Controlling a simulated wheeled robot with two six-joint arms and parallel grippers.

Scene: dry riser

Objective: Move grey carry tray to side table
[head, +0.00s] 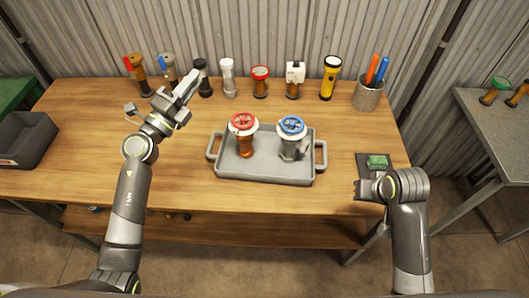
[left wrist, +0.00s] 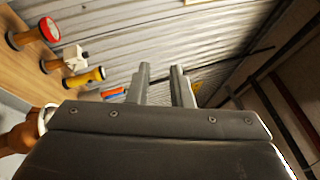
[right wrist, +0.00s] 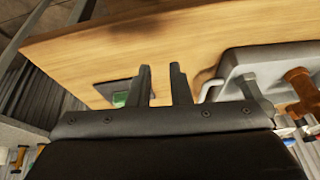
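The grey carry tray (head: 265,176) lies flat on the wooden bench, with a looped handle at each short end. On it stand a red-wheeled valve (head: 243,122) on an orange-brown body and a blue-wheeled valve (head: 291,126) on a grey body. The right wrist view shows part of the tray (right wrist: 240,62). A grey side table (head: 483,128) stands at the right, apart from the bench. My left gripper (head: 188,86) is raised left of the tray, open and empty. My right gripper (head: 361,189) is open and empty, right of the tray, apart from its handle.
A row of valves and torches, including a yellow torch (head: 329,80), lines the bench back beside a pen cup (head: 368,96). A dark pad (head: 368,163) with a green block lies right of the tray. A dark bin (head: 28,140) sits at left. A torch (head: 493,94) is on the side table.

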